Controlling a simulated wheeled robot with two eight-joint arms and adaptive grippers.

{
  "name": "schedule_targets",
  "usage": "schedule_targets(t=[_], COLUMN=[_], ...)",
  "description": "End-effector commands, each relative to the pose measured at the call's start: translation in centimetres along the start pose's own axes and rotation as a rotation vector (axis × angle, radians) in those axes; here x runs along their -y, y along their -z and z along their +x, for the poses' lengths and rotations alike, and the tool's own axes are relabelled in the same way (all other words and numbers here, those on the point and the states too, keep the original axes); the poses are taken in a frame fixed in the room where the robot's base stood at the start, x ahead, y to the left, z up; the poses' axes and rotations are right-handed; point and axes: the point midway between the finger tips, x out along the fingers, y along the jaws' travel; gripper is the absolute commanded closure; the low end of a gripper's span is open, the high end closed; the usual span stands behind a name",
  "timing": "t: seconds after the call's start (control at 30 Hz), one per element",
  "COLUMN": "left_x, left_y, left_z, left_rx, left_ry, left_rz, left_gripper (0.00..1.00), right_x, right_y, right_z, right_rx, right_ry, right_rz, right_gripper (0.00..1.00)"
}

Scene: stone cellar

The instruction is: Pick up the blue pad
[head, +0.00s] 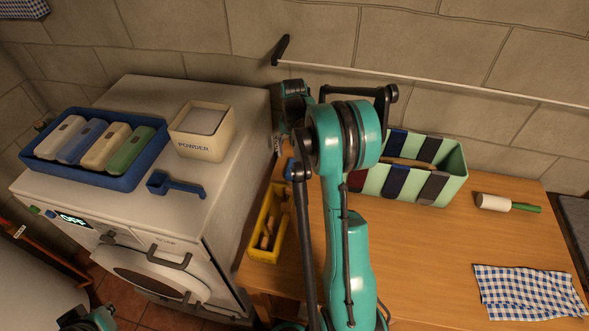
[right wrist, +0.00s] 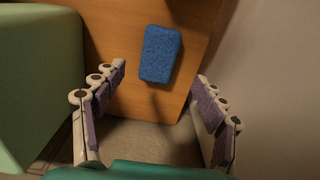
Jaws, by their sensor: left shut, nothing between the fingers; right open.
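The blue pad (right wrist: 161,54) lies flat on the wooden table top, near its edge, in the right wrist view. My right gripper (right wrist: 161,82) is open, with its two fingers apart on either side below the pad in the picture. Nothing is between the fingers, and they do not touch the pad. In the head view my right arm covers most of that part of the table, so the pad is not clearly seen there. My left gripper (head: 82,319) is only partly in view at the lower left corner, shut and empty, away from the table.
A mint striped box (head: 452,180) stands beside the pad's area. A yellow bin (head: 254,238) sits at the table's left edge, beside the white washer (head: 225,195). The washer bears a blue tray (head: 120,183), a powder box (head: 196,150) and a blue scoop (head: 178,186).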

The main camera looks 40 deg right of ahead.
Motion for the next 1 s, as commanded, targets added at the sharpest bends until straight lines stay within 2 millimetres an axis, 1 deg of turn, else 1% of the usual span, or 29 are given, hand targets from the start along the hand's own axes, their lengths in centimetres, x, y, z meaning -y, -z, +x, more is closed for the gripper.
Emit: schedule_targets(t=[0.2,0.37,0.5,0.6,0.7,0.87,0.9,0.97,1.0], left_x=[0.0,0.0,0.0,0.0,0.0,0.0,0.0,0.0,0.0], left_y=[-0.4,-0.7,-1.3,-1.5,-1.5,-1.4,-1.4,-1.4,-1.4], left_z=[0.6,1.0,1.8,2.0,2.1,2.0,2.0,2.0,2.0], left_rx=[0.0,0.0,0.0,0.0,0.0,0.0,0.0,0.0,0.0], left_ry=[0.0,0.0,0.0,0.0,0.0,0.0,0.0,0.0,0.0], left_rz=[0.0,0.0,0.0,0.0,0.0,0.0,0.0,0.0,0.0], left_gripper=[1.0,1.0,1.0,1.0,1.0,1.0,1.0,1.0,1.0], right_x=[-0.1,-0.2,-0.3,-0.3,-0.3,-0.2,-0.2,-0.2,-0.2], right_y=[0.1,0.1,0.1,0.0,0.0,0.0,0.0,0.0,0.0], right_z=[2.5,3.9,6.2,7.5,7.9,7.8,7.8,7.8,7.8], right_rx=[0.003,0.002,0.002,0.002,0.002,0.002,0.002,0.002,0.002], right_ry=[-0.001,-0.001,-0.001,-0.001,-0.001,-0.001,-0.001,-0.001,-0.001], right_rz=[0.004,0.003,0.003,0.003,0.003,0.003,0.003,0.003,0.003], right_gripper=[0.28,0.28,0.28,0.28,0.28,0.28,0.39,0.55,0.65])
